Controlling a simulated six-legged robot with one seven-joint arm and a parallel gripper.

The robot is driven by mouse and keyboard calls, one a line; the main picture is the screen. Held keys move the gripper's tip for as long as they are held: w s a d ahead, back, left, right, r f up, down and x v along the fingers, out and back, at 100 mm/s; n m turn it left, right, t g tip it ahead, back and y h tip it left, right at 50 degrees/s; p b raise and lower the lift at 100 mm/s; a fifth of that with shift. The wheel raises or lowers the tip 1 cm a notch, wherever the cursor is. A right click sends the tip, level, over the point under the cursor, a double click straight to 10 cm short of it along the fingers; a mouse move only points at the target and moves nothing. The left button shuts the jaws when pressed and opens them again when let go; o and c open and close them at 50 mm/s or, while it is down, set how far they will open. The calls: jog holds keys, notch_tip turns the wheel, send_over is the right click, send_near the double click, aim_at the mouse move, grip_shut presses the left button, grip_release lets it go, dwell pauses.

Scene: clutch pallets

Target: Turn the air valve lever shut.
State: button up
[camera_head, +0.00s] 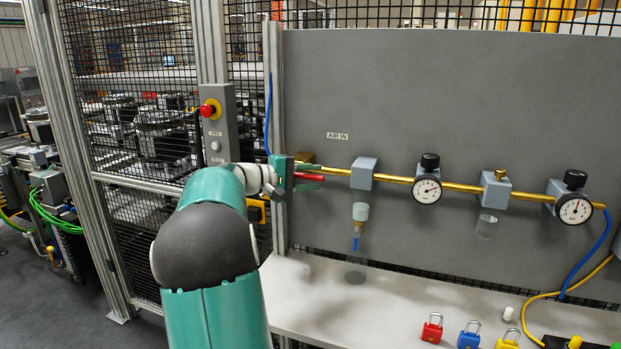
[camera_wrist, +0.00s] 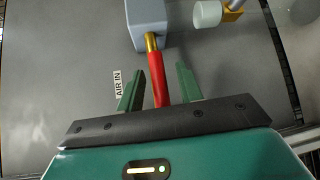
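The red air valve lever (camera_head: 310,177) lies roughly along the brass pipe, near the AIR IN label (camera_head: 338,136). In the wrist view the red lever (camera_wrist: 158,80) runs between my two green fingers, in line with the pipe (camera_wrist: 151,42). My gripper (camera_head: 308,172) is at the lever. In the wrist view my gripper (camera_wrist: 160,88) is open, with a finger on each side of the lever and a narrow gap on both sides.
A grey block (camera_head: 364,173) sits on the pipe to the right, with a hanging cup (camera_head: 360,212). Gauges (camera_head: 427,190) (camera_head: 575,209) are farther right. A post with a red button (camera_head: 210,109) stands left. Padlocks (camera_head: 432,328) lie on the white shelf (camera_head: 400,300).

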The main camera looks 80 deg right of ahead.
grip_shut()
jog(key=shift+f, duration=0.1)
dwell(0.4)
jog(key=m+t, duration=0.1)
jog(key=f+m+t+y, duration=0.1)
jog(key=shift+w+f+t, duration=0.15)
jog(key=shift+f+t, duration=0.1)
jog(key=shift+t, duration=0.15)
jog(key=w+f+m+t, duration=0.3)
jog(key=w+m+t, duration=0.2)
jog(key=t, duration=0.6)
jog(key=shift+w+d+f+m, duration=0.15)
jog(key=shift+d+f+m, duration=0.15)
jog(key=shift+m, duration=0.3)
